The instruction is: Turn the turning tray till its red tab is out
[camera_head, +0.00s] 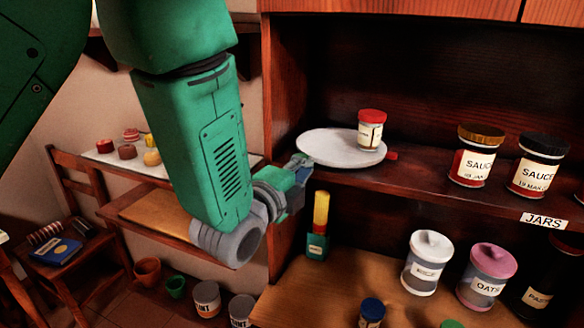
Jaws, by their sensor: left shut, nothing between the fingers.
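The turning tray (322,150) is a white round disc on the upper shelf, at its left end. Its small red tab (391,156) sticks out at the right side of the rim. A jar with a red lid (371,132) stands on the right part of the tray. My left gripper (301,161) is at the tray's left front rim, shut and empty. I cannot tell whether its fingertips touch the rim. My green left arm comes down from the top left. My right gripper is not in view.
Two sauce jars (476,156) (538,166) stand right of the tray on the shelf. Below are a yellow-topped bottle (319,225), a white canister (428,262) and a pink-lidded oats jar (487,276). The shelf between tray and sauce jars is clear.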

